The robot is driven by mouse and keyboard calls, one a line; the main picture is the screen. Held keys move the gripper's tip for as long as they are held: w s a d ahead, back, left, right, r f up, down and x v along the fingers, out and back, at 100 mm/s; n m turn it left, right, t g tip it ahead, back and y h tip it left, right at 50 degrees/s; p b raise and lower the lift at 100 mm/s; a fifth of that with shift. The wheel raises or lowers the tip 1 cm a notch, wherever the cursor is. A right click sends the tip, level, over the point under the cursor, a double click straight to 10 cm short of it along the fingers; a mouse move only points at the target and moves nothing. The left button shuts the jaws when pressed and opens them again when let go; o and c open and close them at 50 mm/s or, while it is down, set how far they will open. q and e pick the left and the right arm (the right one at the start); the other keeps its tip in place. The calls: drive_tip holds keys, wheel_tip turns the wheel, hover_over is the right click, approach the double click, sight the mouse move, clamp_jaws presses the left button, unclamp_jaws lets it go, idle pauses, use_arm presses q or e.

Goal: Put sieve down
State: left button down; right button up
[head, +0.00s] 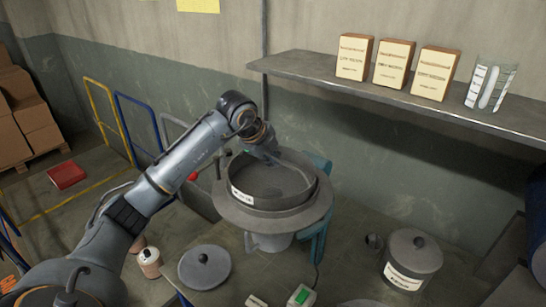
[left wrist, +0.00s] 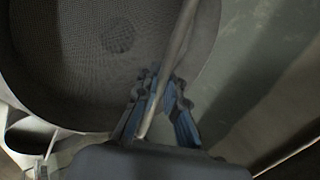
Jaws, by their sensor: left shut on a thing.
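The sieve is a round, dark grey pan with a mesh floor and a white label (head: 243,197); its mesh (head: 272,183) shows in the head view. It is level, at the wide grey ring of a round stand (head: 300,222); I cannot tell whether it rests on the ring. My left gripper (head: 272,154) is at the sieve's far rim. In the left wrist view the blue-padded fingers (left wrist: 160,108) are shut on a thin rod (left wrist: 178,45) at the sieve's edge, with the sieve mesh (left wrist: 60,60) to the left. My right gripper is not in view.
A round grey lid (head: 204,268) lies on the table left of the stand. A lidded, labelled pot (head: 413,258) stands at the right. A green-and-white device (head: 301,296) is at the front. A wall shelf (head: 400,98) holds boxes and a glass beaker (head: 490,82).

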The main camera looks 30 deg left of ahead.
use_arm(q)
drive_tip(key=c, duration=1.5)
unclamp_jaws()
drive_tip(key=shift+o, duration=0.2)
drive_tip(key=shift+r, duration=0.1)
drive_tip(key=b+v, duration=0.2)
drive_tip(key=v, duration=0.9)
drive_tip(key=shift+s+r+b, duration=0.25)
drive_tip(key=shift+r+b, duration=0.1)
drive_tip(key=shift+b, duration=0.05)
